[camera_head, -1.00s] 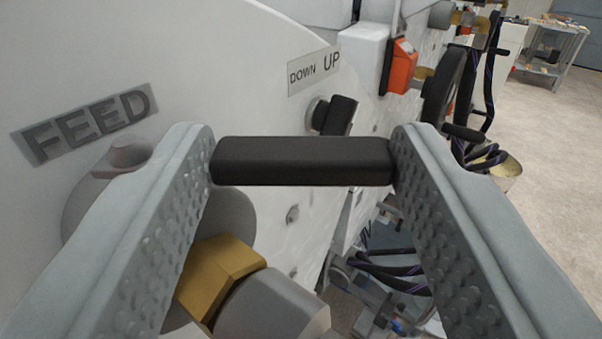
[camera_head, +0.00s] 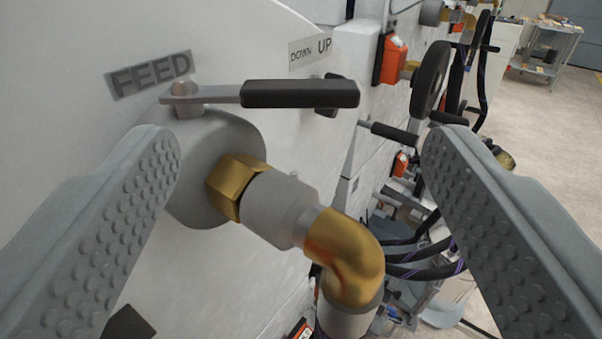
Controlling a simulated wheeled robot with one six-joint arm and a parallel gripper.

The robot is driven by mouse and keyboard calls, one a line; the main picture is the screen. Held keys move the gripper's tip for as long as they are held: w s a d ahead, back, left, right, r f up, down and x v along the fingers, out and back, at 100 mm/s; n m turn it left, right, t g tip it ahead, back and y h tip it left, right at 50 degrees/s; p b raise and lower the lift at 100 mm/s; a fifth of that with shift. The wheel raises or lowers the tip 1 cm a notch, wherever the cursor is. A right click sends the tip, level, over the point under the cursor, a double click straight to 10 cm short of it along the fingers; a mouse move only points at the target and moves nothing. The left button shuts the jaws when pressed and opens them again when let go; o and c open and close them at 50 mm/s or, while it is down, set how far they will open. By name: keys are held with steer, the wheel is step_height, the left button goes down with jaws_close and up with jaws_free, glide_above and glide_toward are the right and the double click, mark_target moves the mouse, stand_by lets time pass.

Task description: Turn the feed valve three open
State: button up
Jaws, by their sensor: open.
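The feed valve handle (camera_head: 300,94) is a lever with a black grip on a grey metal arm. It pivots on a round stem (camera_head: 187,98) at the left, just under the FEED label (camera_head: 150,75), and points right across the picture. Below it is the grey valve body (camera_head: 205,170) with a brass nut (camera_head: 238,187) and a brass elbow (camera_head: 345,255). My gripper (camera_head: 295,145) is open and empty. Its two textured fingers stand wide apart, and the handle appears above the fingertips in the picture, clear of both.
A DOWN/UP label (camera_head: 310,48) marks a black switch partly hidden behind the handle. Further right are an orange box (camera_head: 393,58), a black handwheel (camera_head: 430,78), another black-gripped lever (camera_head: 393,132) and dark hoses. Open floor (camera_head: 545,120) lies at the far right.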

steer(key=s, duration=1.2)
steer(key=shift+a, duration=0.4)
steer(key=shift+w, duration=0.1)
